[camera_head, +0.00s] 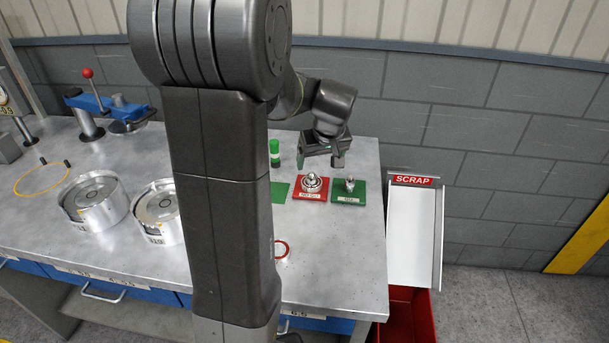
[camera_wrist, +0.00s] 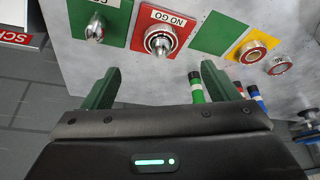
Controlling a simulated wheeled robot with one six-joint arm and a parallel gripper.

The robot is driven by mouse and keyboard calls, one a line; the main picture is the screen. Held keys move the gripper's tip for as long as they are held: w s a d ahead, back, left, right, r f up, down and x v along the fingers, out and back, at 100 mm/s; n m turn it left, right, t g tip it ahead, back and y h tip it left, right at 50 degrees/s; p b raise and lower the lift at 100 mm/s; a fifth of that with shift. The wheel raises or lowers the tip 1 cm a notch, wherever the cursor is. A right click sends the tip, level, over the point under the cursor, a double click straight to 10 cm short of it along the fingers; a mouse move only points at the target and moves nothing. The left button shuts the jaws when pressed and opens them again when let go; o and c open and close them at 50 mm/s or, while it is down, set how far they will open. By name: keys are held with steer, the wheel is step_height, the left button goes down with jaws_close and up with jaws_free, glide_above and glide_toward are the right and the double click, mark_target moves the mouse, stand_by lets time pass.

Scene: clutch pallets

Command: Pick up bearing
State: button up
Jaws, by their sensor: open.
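My gripper (camera_head: 321,162) is open and empty above the back right of the bench, over the red and green pads. Its two fingers also show apart in the wrist view (camera_wrist: 160,82). A ring-shaped metal part (camera_head: 312,184) sits around a knobbed plug on the red NO GO pad (camera_head: 302,194); it shows in the wrist view (camera_wrist: 160,40). I cannot tell for certain which is the bearing.
A plug gauge (camera_head: 349,184) stands on a green pad. An empty green pad (camera_wrist: 219,33) lies beside the red one. A green cylinder (camera_head: 275,153) stands behind. The SCRAP chute (camera_head: 415,230) is at the right. Two round metal housings (camera_head: 98,200) stand left.

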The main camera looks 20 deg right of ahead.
mark_target(313, 177)
steer(key=x, duration=0.7)
steer(key=shift+p, duration=0.3)
steer(key=x, duration=0.2)
steer(key=p+x, duration=0.1)
steer(key=x, duration=0.1)
steer(key=shift+w+r, duration=0.15)
steer(key=shift+w, duration=0.15)
steer(key=shift+w+f+p, duration=0.2)
steer(key=shift+f+p, duration=0.15)
steer(key=shift+f, duration=0.3)
steer(key=shift+r, duration=0.1)
steer(key=c, duration=1.3)
